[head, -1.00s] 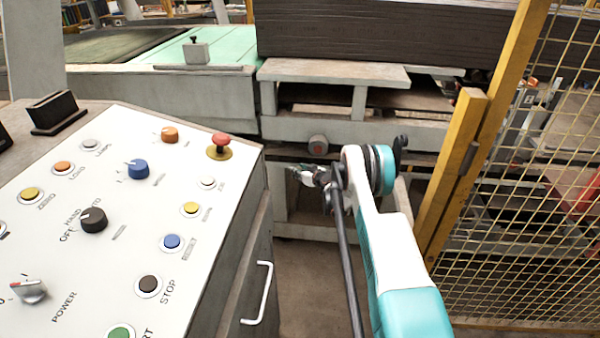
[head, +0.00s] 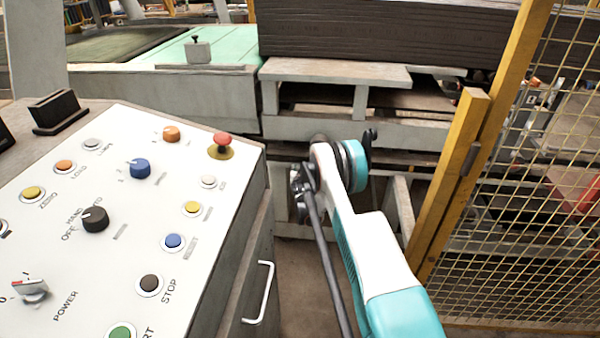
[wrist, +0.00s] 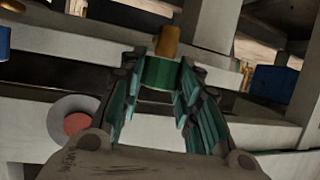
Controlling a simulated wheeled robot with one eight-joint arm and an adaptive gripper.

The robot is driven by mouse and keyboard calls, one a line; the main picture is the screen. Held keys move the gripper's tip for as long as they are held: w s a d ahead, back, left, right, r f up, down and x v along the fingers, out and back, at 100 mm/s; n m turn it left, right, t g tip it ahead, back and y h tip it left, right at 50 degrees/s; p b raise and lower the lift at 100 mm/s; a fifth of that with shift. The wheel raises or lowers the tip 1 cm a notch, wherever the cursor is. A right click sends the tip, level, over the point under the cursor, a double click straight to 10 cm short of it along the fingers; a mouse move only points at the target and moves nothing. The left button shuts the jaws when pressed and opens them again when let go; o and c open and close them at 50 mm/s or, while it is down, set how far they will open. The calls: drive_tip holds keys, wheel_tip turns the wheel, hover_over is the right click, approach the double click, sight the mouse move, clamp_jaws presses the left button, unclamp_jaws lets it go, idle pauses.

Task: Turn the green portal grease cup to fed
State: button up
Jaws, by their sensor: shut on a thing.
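The green grease cup (wrist: 158,73) is in the upper middle of the wrist view, with a brass-coloured stem (wrist: 168,42) beyond it. My gripper (wrist: 160,80) has its two teal fingers on either side of the cup and is shut on it. The fingers hide the cup's sides, and I cannot read its fed mark or its turn position. In the head view my arm hides the cup and most of my gripper.
A grey round fitting with a red centre (wrist: 77,123) is left of my fingers. Blue blocks (wrist: 272,84) sit at both sides. The control panel (head: 120,230) stands left of my arm, and a yellow mesh guard (head: 520,230) stands right.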

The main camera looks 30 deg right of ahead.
drive_tip(key=shift+w+a+m+g+h, duration=0.1)
drive_tip(key=shift+a+m+g+h, duration=0.05)
drive_tip(key=shift+m+g+h, duration=0.6)
drive_tip(key=shift+a+m+g+h, duration=0.1)
drive_tip(key=shift+m+g+h, duration=0.35)
drive_tip(key=shift+m+h, duration=0.45)
drive_tip(key=shift+m+g+h, duration=0.3)
drive_tip(key=shift+m+h, duration=0.05)
drive_tip(key=shift+m, duration=0.1)
drive_tip(key=o, duration=0.8)
drive_tip(key=shift+r, duration=0.1)
wheel_tip(320, 180, up, 10)
drive_tip(key=shift+f, duration=0.15)
